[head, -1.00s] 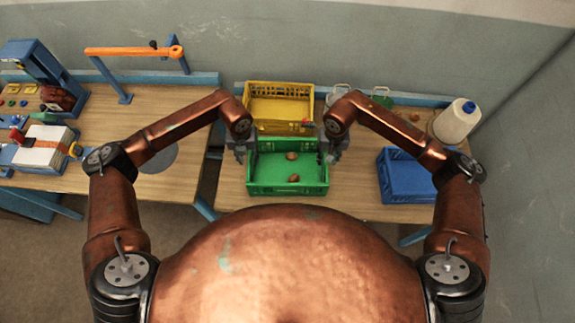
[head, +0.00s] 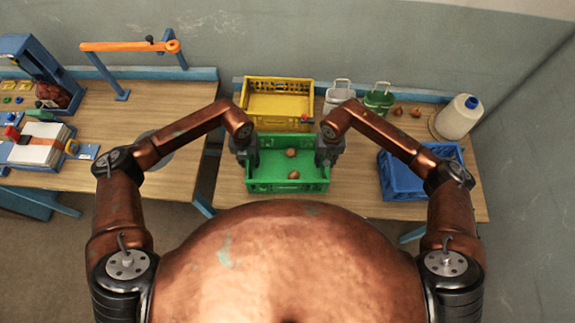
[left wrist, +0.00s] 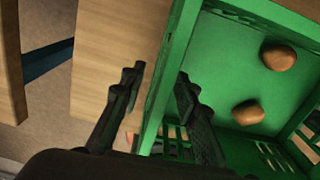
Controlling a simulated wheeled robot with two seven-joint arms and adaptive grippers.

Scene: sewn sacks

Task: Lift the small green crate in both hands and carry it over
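The small green crate (head: 288,186) stands on the right-hand table in front of my body, with two round brown items (head: 291,153) on its floor. My left gripper (head: 243,153) is at the crate's left wall. In the left wrist view, my left gripper (left wrist: 158,76) is open astride the wall of the green crate (left wrist: 172,62), one finger outside and one inside, with a gap at the outer finger. My right gripper (head: 328,153) is at the crate's right wall; its fingers are too small and dark to read.
A yellow crate (head: 279,83) stands right behind the green one. A blue crate (head: 398,188) is to the right. White and green small containers (head: 378,99), several brown items and a thread cone (head: 457,118) stand behind. Another table (head: 110,178) is left, across a gap.

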